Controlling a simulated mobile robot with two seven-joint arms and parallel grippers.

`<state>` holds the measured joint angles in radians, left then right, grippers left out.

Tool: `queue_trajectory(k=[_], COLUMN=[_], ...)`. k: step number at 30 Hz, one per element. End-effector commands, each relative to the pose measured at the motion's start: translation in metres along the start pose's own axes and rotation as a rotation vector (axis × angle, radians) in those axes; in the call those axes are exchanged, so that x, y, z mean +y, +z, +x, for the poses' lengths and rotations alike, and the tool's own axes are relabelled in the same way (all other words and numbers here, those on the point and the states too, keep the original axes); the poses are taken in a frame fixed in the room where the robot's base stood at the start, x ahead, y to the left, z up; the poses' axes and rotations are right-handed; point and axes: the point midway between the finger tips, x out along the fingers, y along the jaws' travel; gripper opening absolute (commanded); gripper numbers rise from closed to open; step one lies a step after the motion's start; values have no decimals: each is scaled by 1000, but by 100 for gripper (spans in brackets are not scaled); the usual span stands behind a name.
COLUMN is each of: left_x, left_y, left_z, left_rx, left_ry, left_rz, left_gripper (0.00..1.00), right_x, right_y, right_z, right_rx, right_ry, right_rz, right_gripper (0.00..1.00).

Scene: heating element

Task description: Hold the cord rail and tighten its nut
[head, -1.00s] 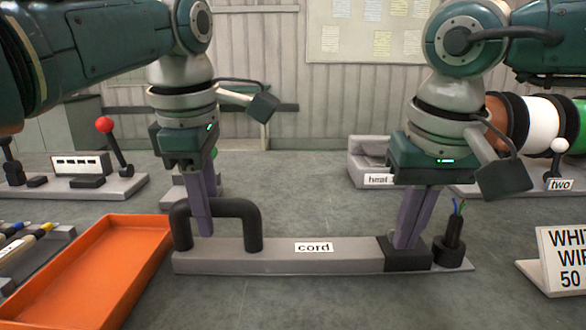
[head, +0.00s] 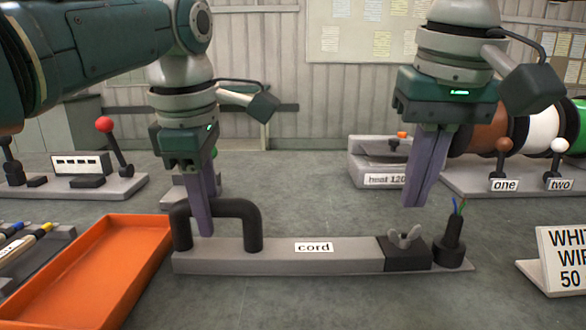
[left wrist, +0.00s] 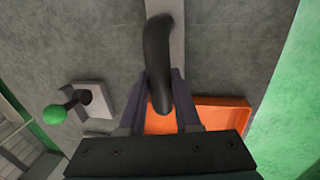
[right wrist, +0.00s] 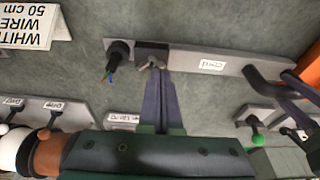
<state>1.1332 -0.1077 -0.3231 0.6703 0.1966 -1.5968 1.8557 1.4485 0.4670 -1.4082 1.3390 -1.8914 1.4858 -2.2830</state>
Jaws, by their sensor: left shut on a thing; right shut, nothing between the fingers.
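The cord rail (head: 300,258) is a long grey bar labelled "cord" lying on the bench. A black arched handle (head: 238,208) stands at its left end. My left gripper (head: 204,225) is shut on this handle; the left wrist view shows the handle (left wrist: 157,60) between the fingers. A grey wing nut (head: 404,238) sits on the black block (head: 408,258) near the rail's right end. My right gripper (head: 413,200) is shut and empty, above and apart from the nut. The nut (right wrist: 152,63) also shows just beyond its fingertips in the right wrist view.
A black holder with coloured wire ends (head: 453,240) stands at the rail's right end. An orange tray (head: 95,270) lies at left. A "white wire" sign (head: 562,258) stands at right. Behind are a heater unit (head: 375,165), wire spools (head: 540,125) and levers.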

Motion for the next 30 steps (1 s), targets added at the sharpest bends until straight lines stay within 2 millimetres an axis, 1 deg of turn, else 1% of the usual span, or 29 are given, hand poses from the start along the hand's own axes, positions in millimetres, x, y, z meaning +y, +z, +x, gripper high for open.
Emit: queue_trajectory(k=[2, 8, 11, 14, 24, 30], left_x=[0, 0, 0, 0, 0, 0], left_y=[0, 0, 0, 0, 0, 0], left_z=[0, 0, 0, 0, 0, 0], left_rx=[1, 1, 1, 0, 0, 0], left_ry=[0, 0, 0, 0, 0, 0], left_rz=[0, 0, 0, 0, 0, 0], left_gripper=[0, 0, 0, 0, 0, 0], right_x=[2, 28, 32, 32, 31, 31], right_y=[0, 1, 2, 4, 15, 18], right_z=[0, -8, -7, 1, 43, 56], right_rx=[-1, -2, -1, -3, -3, -1], right_ry=[0, -2, 0, 0, 0, -1], right_rz=[1, 3, 1, 0, 0, 0], right_gripper=[0, 0, 0, 0, 0, 0])
